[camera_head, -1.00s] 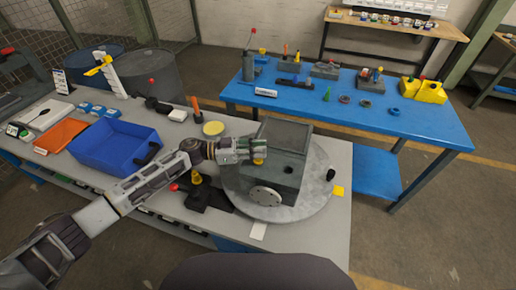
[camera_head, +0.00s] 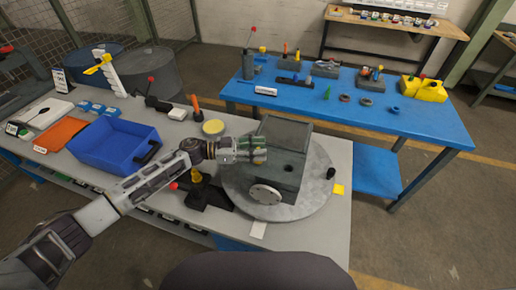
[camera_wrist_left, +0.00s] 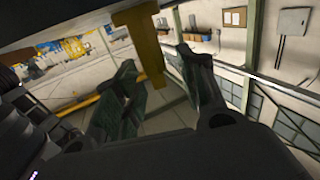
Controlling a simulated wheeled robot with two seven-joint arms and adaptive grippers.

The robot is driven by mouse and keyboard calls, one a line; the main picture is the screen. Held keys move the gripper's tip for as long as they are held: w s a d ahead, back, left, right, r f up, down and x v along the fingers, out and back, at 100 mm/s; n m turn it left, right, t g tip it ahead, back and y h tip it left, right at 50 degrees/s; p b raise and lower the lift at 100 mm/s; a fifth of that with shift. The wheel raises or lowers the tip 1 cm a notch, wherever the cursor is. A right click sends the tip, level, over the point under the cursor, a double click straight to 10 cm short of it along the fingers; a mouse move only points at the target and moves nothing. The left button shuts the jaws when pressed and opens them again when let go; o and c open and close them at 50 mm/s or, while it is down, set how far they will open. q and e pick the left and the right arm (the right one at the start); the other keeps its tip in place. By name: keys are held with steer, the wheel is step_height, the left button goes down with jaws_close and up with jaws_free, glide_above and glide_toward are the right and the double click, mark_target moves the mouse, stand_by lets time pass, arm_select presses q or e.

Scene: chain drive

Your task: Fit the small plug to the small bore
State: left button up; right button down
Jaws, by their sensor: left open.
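My left gripper (camera_head: 259,150) is at the left upper edge of the grey housing block (camera_head: 284,137), with its fingers pointing right. In the left wrist view its dark green fingers (camera_wrist_left: 160,85) are apart. A mustard-yellow T-shaped piece (camera_wrist_left: 146,42), which looks like the small plug, shows at the top of that view, near the fingertips. In the head view the gripper mostly covers that spot, so I cannot tell whether the piece sits in a bore. The small bore is not clearly visible. My right gripper is not in view.
The block stands on a round grey plate (camera_head: 312,197). A black fixture with a red knob (camera_head: 208,196) is left of it, below my arm. A blue tray (camera_head: 113,160) and a yellow disc (camera_head: 213,127) are further left. A blue table (camera_head: 430,128) stands behind.

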arm_select(q)
steer(key=shift+a, duration=0.15)
steer(key=a, duration=1.1)
steer(key=shift+s+a, duration=0.35)
steer(key=shift+s, duration=0.05)
steer(key=shift+d, duration=0.15)
stand_by(0.4)
